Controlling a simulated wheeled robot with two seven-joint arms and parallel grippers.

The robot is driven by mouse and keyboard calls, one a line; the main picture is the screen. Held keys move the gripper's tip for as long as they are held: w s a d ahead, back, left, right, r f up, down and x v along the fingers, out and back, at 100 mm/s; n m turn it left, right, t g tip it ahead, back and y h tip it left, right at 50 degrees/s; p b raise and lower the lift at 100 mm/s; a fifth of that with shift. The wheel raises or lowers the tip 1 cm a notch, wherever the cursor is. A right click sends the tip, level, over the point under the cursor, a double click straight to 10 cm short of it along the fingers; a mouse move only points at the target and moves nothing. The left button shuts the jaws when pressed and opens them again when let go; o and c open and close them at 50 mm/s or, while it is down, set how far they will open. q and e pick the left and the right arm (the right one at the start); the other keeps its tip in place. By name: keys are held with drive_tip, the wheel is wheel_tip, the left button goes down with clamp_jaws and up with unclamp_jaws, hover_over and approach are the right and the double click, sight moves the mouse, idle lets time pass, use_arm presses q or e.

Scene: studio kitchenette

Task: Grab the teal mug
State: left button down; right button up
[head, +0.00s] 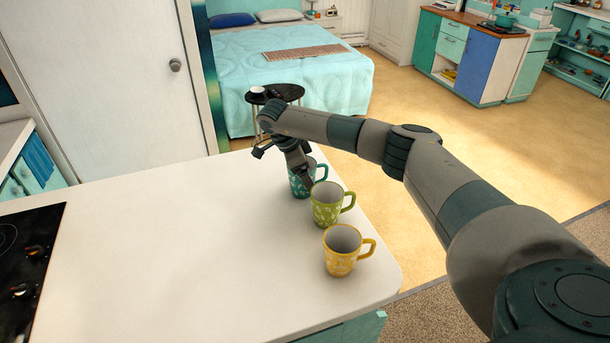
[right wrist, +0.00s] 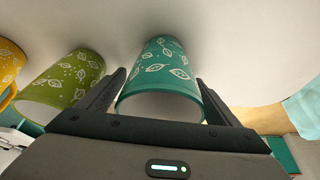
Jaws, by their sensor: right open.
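The teal mug (head: 299,185) with pale leaf prints stands upright on the white counter, farthest back in a row of three mugs. My right gripper (head: 303,175) reaches down over it and hides part of its rim. In the right wrist view the teal mug (right wrist: 160,82) is between the two open fingers (right wrist: 164,100), one on each side of it near the rim. I cannot tell whether either finger touches it. My left gripper is in neither view.
A green mug (head: 326,207) stands just in front of the teal one, close to a finger in the wrist view. A yellow mug (head: 341,258) stands nearer the counter's (head: 200,250) right edge. A black cooktop (head: 22,255) lies at left. The counter's middle is clear.

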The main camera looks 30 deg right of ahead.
sight(315, 162)
drive_tip(key=shift+f, duration=0.1)
idle(0.3)
drive_tip(key=c, duration=1.4)
drive_tip(key=shift+o, duration=0.2)
drive_tip(key=shift+w+r+b, duration=0.1)
drive_tip(key=shift+r+b, duration=0.3)
drive_tip(key=shift+r, duration=0.2)
wheel_tip(315, 162, up, 8)
drive_tip(key=b, duration=0.3)
drive_tip(key=shift+r, duration=0.45)
